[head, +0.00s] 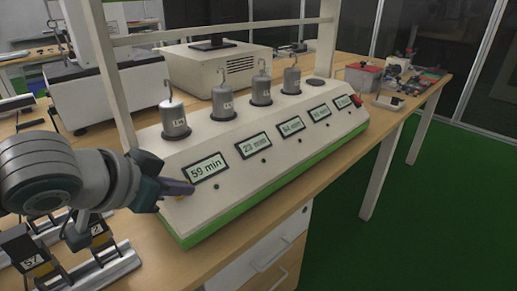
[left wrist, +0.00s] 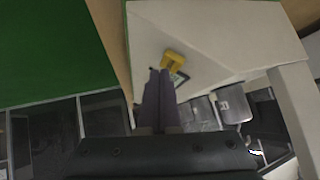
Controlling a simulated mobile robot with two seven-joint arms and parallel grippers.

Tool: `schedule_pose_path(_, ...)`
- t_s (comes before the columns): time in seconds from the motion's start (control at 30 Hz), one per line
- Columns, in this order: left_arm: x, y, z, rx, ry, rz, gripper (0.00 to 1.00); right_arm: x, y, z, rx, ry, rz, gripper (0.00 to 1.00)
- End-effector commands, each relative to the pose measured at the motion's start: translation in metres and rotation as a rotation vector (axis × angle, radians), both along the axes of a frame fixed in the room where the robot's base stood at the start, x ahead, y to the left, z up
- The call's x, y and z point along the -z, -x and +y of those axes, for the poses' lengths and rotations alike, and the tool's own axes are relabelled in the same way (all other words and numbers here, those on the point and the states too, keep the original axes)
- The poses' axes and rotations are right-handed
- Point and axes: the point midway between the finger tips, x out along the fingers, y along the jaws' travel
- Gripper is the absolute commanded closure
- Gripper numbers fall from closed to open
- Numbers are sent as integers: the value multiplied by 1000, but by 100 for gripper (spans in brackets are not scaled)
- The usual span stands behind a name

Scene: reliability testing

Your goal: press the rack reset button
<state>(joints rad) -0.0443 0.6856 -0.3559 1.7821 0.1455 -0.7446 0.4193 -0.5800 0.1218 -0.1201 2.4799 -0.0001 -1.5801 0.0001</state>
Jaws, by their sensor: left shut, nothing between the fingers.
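The rack (head: 240,180) is a long white sloped console with a green base strip, standing on the wooden table. Its front has several displays, the nearest reading 59 min, with small dark dots under them. My left gripper (head: 188,188) is shut and empty, its fingertips at the rack's near left end, just below the 59 min display. In the left wrist view the shut fingertips (left wrist: 160,73) are right by a yellow raised piece (left wrist: 174,58) on the white face, perhaps the reset button; I cannot tell whether they touch. My right gripper is out of view.
Several grey hooked weights (head: 174,120) stand on the rack's top, under a white frame. A red knob (head: 358,100) is at its far right end. Black blocks on a rail (head: 100,265) lie below my left arm. A white box (head: 210,68) stands behind.

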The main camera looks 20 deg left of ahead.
Motion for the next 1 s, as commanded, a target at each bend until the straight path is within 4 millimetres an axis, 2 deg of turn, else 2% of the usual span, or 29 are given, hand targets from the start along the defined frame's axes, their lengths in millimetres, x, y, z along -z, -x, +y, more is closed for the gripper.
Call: schedule_pose_path(1.0, 6, -2, 5, 1, -2, 0, 100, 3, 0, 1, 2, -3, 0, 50)
